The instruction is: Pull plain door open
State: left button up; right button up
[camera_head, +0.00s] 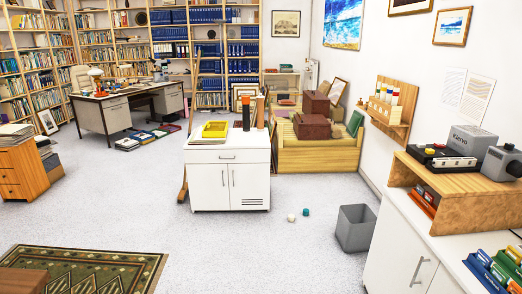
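A white cabinet (201,160) stands in the middle of the room, with a drawer across its top and two doors below. Its left door (207,190) is plain, with a vertical bar handle (224,176) near its right edge. Its right door (252,183) has small vent slots (255,203) at the lower right and a handle near its left edge. Both doors look shut. Neither of my grippers is in view.
A grey bin (355,229) and two small blocks (298,215) are on the floor right of the cabinet. A patterned rug (115,262) lies at lower left. White cupboards (398,240) line the right wall. The grey floor before the cabinet is clear.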

aim_at(208, 184)
jog(key=i, duration=2.1)
